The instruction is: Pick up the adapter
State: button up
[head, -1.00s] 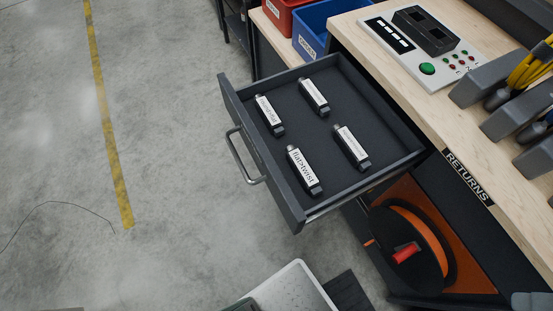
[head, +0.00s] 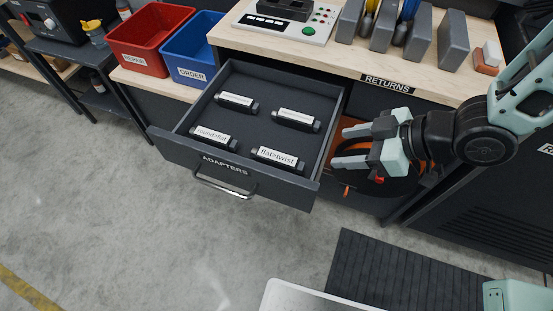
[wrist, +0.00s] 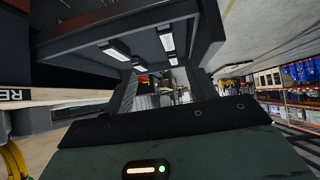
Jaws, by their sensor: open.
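Several black adapters with white labels lie apart in an open dark drawer (head: 262,138) marked ADAPTERS. The front right adapter (head: 278,158) reads "flat>twist". The front left adapter (head: 213,138) seems to read "round>flat". The back left adapter (head: 236,102) and back right adapter (head: 297,119) have labels too small to read. My gripper (head: 338,147) is open and empty, just right of the drawer, with its fingers pointing left toward it. In the wrist view, the drawer (wrist: 190,32) and its adapters show beyond the fingers at the top.
A wooden bench (head: 315,63) with a RETURNS label stands behind the drawer. A red bin (head: 150,38) and a blue ORDER bin (head: 196,50) sit at the back left. An orange reel (head: 345,160) is below the bench, behind my gripper.

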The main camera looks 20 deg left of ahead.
send_near(278, 156)
jog(key=shift+n+y, duration=0.3)
jog(key=shift+y, duration=0.1)
jog(key=x, duration=1)
jog(key=shift+d+f, duration=0.1)
jog(key=shift+f, duration=0.25)
jog(key=c, duration=1.1)
